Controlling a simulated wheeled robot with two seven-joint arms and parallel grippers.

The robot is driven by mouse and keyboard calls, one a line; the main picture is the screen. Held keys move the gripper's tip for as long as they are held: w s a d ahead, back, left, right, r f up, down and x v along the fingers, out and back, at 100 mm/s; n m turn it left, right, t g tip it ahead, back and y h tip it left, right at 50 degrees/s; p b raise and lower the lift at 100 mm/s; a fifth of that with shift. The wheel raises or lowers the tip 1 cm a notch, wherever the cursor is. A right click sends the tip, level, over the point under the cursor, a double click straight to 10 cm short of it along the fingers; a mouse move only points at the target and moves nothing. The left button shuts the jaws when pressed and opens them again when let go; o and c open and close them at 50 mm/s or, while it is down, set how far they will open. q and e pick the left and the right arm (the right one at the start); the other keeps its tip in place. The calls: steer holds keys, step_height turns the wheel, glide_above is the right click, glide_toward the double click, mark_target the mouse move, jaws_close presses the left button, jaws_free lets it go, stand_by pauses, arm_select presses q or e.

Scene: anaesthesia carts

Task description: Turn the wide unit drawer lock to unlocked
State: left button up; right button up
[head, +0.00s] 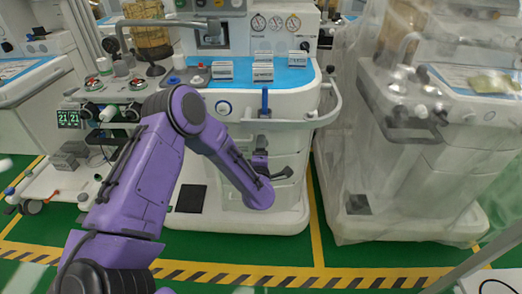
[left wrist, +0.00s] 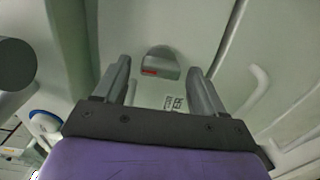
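The drawer lock (left wrist: 162,60) shows in the left wrist view as a small grey raised piece with a red mark at its lower left, on a pale green-grey panel. My left gripper (left wrist: 158,78) is open, with one finger to each side of the lock in that view. No contact with it can be seen. In the head view my purple left arm reaches to the front of the middle cart (head: 225,215), and the dark left gripper (head: 266,162) is at the drawer front below the worktop. The lock cannot be made out there. My right gripper is not in view.
A grey rail handle (head: 333,105) curves around the worktop's right corner, above and right of the gripper. A blue upright piece (head: 265,102) stands at the worktop's front edge. A plastic-covered cart (head: 415,165) stands to the right. Green floor with yellow lines lies in front.

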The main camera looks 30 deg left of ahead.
arm_select(q)
steer(key=v, duration=1)
steer(key=shift+s, duration=0.3)
steer(key=shift+d, duration=0.1)
